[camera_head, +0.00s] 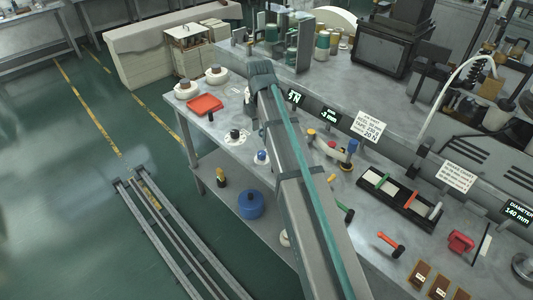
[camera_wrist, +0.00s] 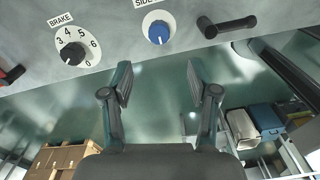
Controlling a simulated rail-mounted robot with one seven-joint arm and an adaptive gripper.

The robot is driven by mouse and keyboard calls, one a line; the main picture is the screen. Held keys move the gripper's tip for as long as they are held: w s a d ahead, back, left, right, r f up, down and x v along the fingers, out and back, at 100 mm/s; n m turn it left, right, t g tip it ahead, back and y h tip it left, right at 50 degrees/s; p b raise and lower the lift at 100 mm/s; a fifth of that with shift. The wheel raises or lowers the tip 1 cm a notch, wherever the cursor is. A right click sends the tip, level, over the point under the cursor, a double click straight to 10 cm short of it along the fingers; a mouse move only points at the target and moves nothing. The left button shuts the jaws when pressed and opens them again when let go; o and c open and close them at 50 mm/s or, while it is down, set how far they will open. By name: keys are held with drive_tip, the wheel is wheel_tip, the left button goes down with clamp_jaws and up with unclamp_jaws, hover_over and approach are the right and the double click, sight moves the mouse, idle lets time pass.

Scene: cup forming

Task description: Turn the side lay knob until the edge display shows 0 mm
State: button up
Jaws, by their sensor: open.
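The side lay knob (camera_wrist: 158,33) is a blue knob on a white disc, under a partly cut-off label starting "SIDE", at the top of the wrist view. It also shows in the head view (camera_head: 262,157), left of my arm. My gripper (camera_wrist: 161,80) is open and empty, its two fingers apart, below the knob in the picture and not touching it. In the head view the gripper is hidden by my arm. The edge display (camera_head: 330,115) is a small dark screen that appears to read -3 mm; its sign is hard to read.
A black brake dial (camera_wrist: 73,53) is left of the knob and a dark bar handle (camera_wrist: 228,25) right of it. Another display (camera_head: 294,97) reading in N is partly covered by my arm. A red tray (camera_head: 205,104) and a tool tray (camera_head: 400,199) lie on the bench.

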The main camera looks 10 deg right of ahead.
sight(262, 153)
wheel_tip(262, 153, down, 10)
drive_tip(key=p, duration=0.2)
drive_tip(key=shift+f+p, duration=0.2)
drive_tip(key=shift+p, duration=0.1)
drive_tip(key=shift+c, duration=0.2)
clamp_jaws()
drive_tip(key=shift+m, duration=0.3)
